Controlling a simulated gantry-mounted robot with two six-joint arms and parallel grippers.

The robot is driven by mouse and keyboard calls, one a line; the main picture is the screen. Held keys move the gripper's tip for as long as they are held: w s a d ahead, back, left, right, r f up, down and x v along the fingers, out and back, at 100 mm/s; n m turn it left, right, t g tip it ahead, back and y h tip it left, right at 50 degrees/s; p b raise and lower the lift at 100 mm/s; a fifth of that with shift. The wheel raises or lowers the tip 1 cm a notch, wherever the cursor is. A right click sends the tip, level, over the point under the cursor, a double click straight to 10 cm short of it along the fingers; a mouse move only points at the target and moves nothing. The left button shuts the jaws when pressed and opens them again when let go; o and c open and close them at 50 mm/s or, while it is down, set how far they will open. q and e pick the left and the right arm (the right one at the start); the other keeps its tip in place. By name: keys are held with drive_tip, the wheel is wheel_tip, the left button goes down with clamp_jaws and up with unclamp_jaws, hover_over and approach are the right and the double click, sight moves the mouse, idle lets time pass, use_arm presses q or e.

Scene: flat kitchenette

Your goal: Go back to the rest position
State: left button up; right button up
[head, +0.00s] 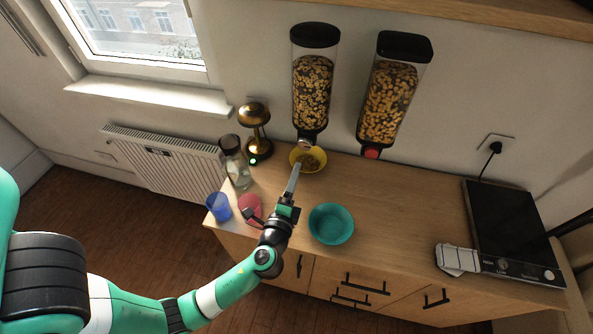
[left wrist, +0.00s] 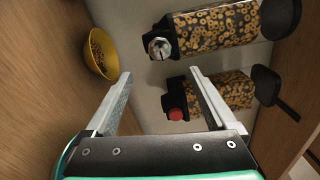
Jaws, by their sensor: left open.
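My left gripper (head: 291,182) reaches over the counter, its fingers pointing at the yellow bowl (head: 308,158). In the left wrist view the gripper (left wrist: 161,73) is open, with nothing between its two fingers. The yellow bowl also shows in the left wrist view (left wrist: 101,54), to the left of the fingers, with cereal rings inside. It stands on the counter below the left cereal dispenser (head: 312,90). My right gripper is not in either view.
A right dispenser (head: 388,95) with a red knob hangs on the wall. The wooden counter (head: 410,205) also holds a teal bowl (head: 331,224), blue cup (head: 219,207), pink cup (head: 250,209), glass jar (head: 235,165), brass lamp (head: 256,125), cloth (head: 457,259) and black cooktop (head: 505,230).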

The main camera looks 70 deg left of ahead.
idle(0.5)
use_arm(q)
drive_tip(key=w+d+r+n+t, duration=0.2)
drive_tip(key=w+r, duration=0.2)
drive_tip(key=r, duration=0.6)
drive_tip(key=w+d+r+n+t, duration=0.2)
drive_tip(key=w+d+r+n, duration=0.1)
drive_tip(key=r, duration=0.7)
drive_tip(key=w+d+r+n+t, duration=0.2)
drive_tip(key=w+r, duration=0.2)
drive_tip(key=r, duration=0.5)
drive_tip(key=s+d+r+n+t+h+p, duration=0.1)
drive_tip(key=s+d+r+t+h, duration=0.3)
drive_tip(key=r, duration=0.4)
drive_tip(key=s+d+r+t+h, duration=0.2)
drive_tip(key=d+r+t+h, duration=0.1)
drive_tip(key=d+r+h, duration=0.5)
drive_tip(key=s+d+r+n+t+h+p, duration=0.1)
drive_tip(key=s+d+r+t+h, duration=0.25)
drive_tip(key=r, duration=0.55)
wheel_tip(320, 180, up, 25)
drive_tip(key=w+p, duration=0.1)
drive_tip(key=p, duration=2.4)
drive_tip(key=shift+w+d+r+h, duration=0.15)
drive_tip(key=shift+d+h, duration=0.2)
